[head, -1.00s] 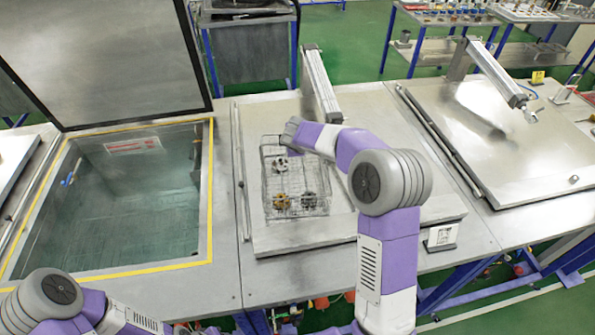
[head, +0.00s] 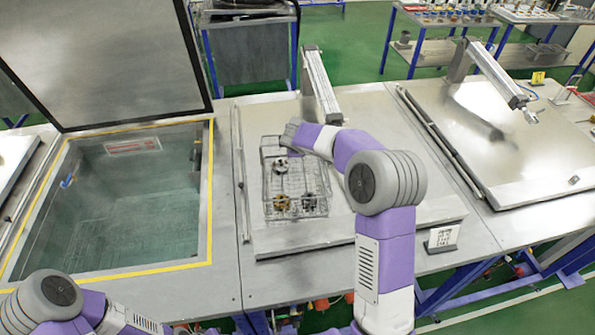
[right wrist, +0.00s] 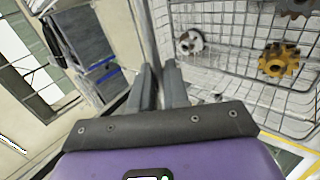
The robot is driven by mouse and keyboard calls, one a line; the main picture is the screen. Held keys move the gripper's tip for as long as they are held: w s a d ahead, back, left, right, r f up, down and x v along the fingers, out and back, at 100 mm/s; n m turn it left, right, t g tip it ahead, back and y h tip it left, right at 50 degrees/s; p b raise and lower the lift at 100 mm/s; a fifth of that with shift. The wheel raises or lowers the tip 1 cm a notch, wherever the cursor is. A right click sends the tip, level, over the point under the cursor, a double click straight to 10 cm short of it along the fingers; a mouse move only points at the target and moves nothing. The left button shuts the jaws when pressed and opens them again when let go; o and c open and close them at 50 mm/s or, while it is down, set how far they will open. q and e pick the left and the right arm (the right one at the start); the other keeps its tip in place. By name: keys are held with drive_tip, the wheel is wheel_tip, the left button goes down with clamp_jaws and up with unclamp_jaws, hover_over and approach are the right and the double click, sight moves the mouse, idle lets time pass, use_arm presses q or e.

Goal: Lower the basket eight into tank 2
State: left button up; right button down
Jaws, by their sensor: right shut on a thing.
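The wire basket (head: 268,188) holds several gear-like metal parts and is over the closed grey lid of the middle tank (head: 390,208). I cannot tell whether it touches the lid. My right gripper (head: 287,141) is at the basket's far side, shut on its wire. In the right wrist view my right gripper's fingers (right wrist: 160,82) are beside the basket mesh (right wrist: 235,48); the gripped wire is hard to make out. A water-filled tank (head: 208,235) at the left stands open, its lid (head: 105,60) raised. No tank number is readable. My left gripper is out of view.
A pneumatic arm (head: 322,88) stands behind the middle lid. The right lid (head: 505,155) is closed, with another arm (head: 490,70) over it. A small sign (head: 440,238) stands at the front. Bare worktop lies between the open tank and the middle lid.

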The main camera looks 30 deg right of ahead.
drive_tip(key=shift+w+r+p, duration=0.1)
drive_tip(key=shift+r+p, duration=1.05)
drive_tip(key=shift+r, duration=0.6)
